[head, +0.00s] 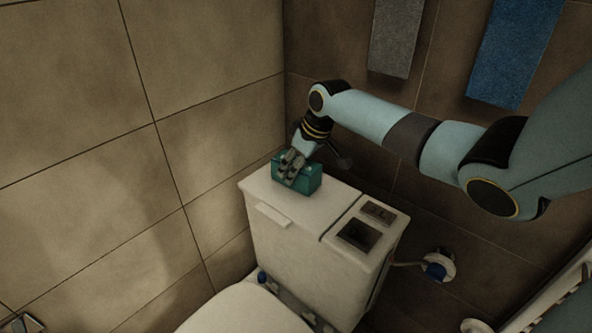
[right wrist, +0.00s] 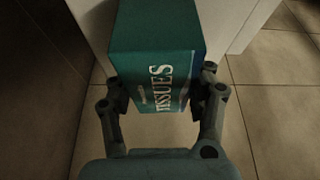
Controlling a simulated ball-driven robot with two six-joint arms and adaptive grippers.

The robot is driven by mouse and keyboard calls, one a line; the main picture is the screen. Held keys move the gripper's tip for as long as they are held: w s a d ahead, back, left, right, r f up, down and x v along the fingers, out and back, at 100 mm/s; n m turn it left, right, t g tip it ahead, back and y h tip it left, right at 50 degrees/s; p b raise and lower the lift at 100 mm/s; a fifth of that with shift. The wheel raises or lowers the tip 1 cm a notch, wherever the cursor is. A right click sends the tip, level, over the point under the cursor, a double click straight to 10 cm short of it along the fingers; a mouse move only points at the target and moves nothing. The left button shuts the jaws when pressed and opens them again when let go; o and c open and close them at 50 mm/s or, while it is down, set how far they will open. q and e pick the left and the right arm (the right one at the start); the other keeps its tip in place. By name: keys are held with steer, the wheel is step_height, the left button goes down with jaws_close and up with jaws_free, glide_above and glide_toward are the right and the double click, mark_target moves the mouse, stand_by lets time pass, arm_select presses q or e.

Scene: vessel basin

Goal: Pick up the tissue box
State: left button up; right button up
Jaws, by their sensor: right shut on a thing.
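The teal tissue box (head: 311,182) is at the back left of the white cistern's top in the head view. Its printed lettering shows in the right wrist view, where the box (right wrist: 155,42) sits between the fingers. My right gripper (head: 291,167) reaches down to the box from the right and is shut on it. In the right wrist view, the gripper (right wrist: 160,98) has one finger on each side of the box. I cannot tell whether the box still touches the cistern. My left gripper is not in view.
The white cistern (head: 272,203) has a dark recess (head: 356,233) at its right. The toilet lid (head: 245,312) is below. A tiled wall stands close on the left. Grey (head: 396,35) and blue (head: 513,50) towels hang on the back wall. A valve (head: 437,266) is low at right.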

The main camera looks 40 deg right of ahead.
step_height(320, 180, up, 4)
steer(key=shift+f, duration=0.25)
steer(key=s+r+p, duration=0.1)
steer(key=s+r, duration=0.2)
steer(key=s, duration=0.3)
steer(key=s+d+r, duration=0.1)
steer(key=s+r, duration=0.3)
steer(key=s, duration=0.1)
steer(key=shift+s+p, duration=0.35)
steer(key=shift+a, duration=0.1)
